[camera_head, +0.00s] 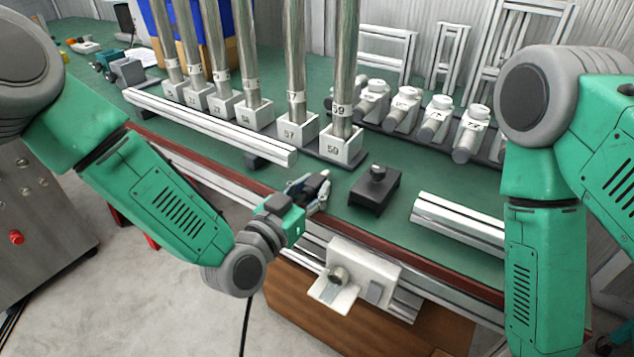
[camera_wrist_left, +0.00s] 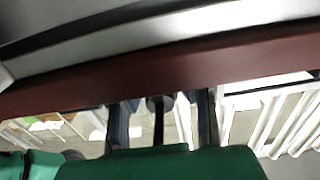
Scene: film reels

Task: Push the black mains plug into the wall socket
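My left gripper (camera_head: 314,190) is over the front edge of the green bench, pointing toward the bench top. A dark shape shows at its fingers and may be the black mains plug, but it is too small to be sure. In the left wrist view the two fingers (camera_wrist_left: 161,115) stand apart, with a narrow dark piece between them; contact is unclear. A white box (camera_head: 372,267) with a round grey fitting and a flap is on the bench's front rail, below and right of the gripper. It may be the socket; its holes are not visible. My right gripper is out of view.
A black block with a knob (camera_head: 374,188) sits on the bench (camera_head: 405,170), right of my left gripper. Aluminium profiles (camera_head: 215,128) (camera_head: 460,219) lie left and right. Numbered posts (camera_head: 343,148) and a row of white fittings (camera_head: 437,118) stand behind.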

